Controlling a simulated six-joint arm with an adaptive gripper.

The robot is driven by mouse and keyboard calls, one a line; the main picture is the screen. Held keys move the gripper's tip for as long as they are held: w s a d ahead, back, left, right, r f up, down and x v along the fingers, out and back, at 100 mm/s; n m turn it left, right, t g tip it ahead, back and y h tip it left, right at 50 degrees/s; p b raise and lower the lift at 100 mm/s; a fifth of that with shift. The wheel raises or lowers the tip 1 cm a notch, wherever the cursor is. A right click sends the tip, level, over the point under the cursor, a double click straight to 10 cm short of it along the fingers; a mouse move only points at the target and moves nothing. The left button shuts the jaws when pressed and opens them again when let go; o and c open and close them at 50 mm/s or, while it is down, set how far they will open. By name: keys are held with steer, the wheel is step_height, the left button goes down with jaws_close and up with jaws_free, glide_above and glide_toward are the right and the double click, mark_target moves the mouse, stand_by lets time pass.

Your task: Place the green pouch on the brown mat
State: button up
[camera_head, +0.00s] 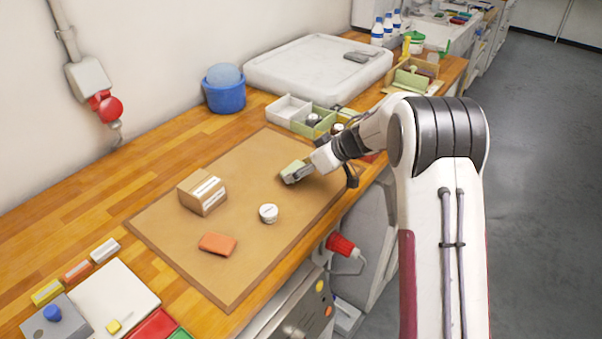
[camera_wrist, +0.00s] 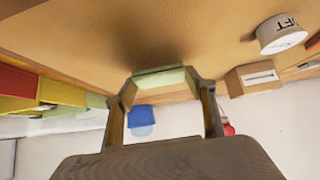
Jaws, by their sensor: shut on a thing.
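The green pouch (camera_head: 292,166) is pale green and held at the end of my gripper (camera_head: 297,174). In the wrist view the green pouch (camera_wrist: 160,77) sits between the two fingertips, and my gripper (camera_wrist: 161,84) is shut on it. The pouch is over the right part of the brown mat (camera_head: 255,165), which lies flat on the wooden bench. The brown mat (camera_wrist: 95,35) fills the upper wrist view, with a dark shadow near the pouch. I cannot tell whether the pouch touches the mat.
On the mat are a cardboard box (camera_head: 200,194), a white round tin (camera_head: 268,213) and an orange pouch (camera_head: 217,244). Behind stand a blue bucket (camera_head: 225,93), a white tray (camera_head: 318,68) and a divided organiser (camera_head: 312,121). The mat is bare around the pouch's left side.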

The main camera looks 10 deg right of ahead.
steer(key=shift+f, duration=0.85)
steer(key=shift+f, duration=0.15)
steer(key=o, duration=1.1)
steer(key=shift+r, duration=0.25)
steer(key=v, duration=1.2)
